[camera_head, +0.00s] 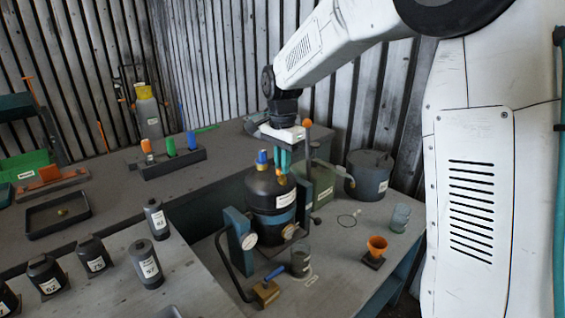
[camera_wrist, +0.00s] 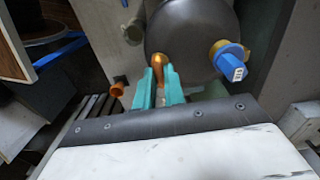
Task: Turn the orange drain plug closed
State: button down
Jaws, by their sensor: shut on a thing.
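The black blower housing (camera_head: 268,195) stands upright on the bench, with a teal band around its lower part. The orange drain plug (camera_wrist: 158,60) sits at the edge of the housing's dark top (camera_wrist: 190,40) in the wrist view. My gripper (camera_wrist: 159,74) has teal fingers, one on each side of the orange plug, and is shut on it. In the head view my gripper (camera_head: 284,162) comes down onto the housing's top from above, and the plug is mostly hidden there. A blue-capped fitting (camera_wrist: 230,60) is on the housing to the right in the wrist view.
A grey lidded pot (camera_head: 370,176) and an orange funnel (camera_head: 376,248) stand right of the housing. A teal bracket with a gauge (camera_head: 241,235) is at its left. Several dark labelled bottles (camera_head: 146,265) stand at front left.

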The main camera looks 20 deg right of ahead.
jog(key=shift+r+m, duration=0.15)
jog(key=shift+m, duration=0.25)
jog(key=c, duration=1.5)
grip_release()
notch_tip(320, 180, up, 8)
jog(key=shift+f, duration=0.15)
